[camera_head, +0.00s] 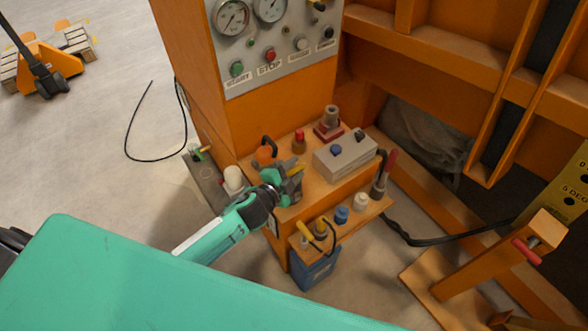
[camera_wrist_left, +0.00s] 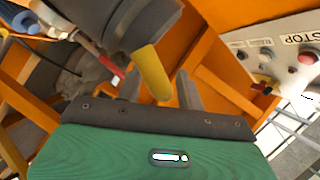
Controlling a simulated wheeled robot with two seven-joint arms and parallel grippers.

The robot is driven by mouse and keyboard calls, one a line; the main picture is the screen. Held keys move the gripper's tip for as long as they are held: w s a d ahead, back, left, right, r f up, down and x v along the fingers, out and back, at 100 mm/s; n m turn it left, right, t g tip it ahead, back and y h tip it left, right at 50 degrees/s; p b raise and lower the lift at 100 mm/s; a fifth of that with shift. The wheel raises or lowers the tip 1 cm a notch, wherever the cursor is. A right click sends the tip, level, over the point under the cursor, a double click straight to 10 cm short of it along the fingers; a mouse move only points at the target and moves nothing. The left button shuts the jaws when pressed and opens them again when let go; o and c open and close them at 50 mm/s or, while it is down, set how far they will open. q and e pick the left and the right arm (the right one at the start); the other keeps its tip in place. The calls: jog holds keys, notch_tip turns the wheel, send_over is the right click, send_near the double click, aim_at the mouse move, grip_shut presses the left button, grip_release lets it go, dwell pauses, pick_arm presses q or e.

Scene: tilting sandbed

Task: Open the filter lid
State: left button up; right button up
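A dark grey cylinder (camera_wrist_left: 120,22) with a yellow handle (camera_wrist_left: 153,72) fills the upper middle of the left wrist view; it looks like the filter with its lid lever. In the head view a yellow handle (camera_head: 298,172) shows right beside my left gripper (camera_head: 288,180), on the orange bench. The gripper also shows in the left wrist view (camera_wrist_left: 160,85). Its fingers look apart, with the yellow handle in front of or between them; contact cannot be told. The gripper hides part of the filter in the head view. My right gripper is not in view.
A gauge panel (camera_head: 275,55) with buttons stands behind the bench. A grey switch box (camera_head: 345,157), a red-based fitting (camera_head: 329,125) and an orange knob (camera_head: 265,154) are close by. A lower shelf (camera_head: 345,222) holds small caps. A blue container (camera_head: 313,268) stands below.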

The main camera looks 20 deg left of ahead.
pick_arm(q)
jog(key=shift+c, duration=0.9)
grip_shut()
jog(key=shift+r, duration=0.1)
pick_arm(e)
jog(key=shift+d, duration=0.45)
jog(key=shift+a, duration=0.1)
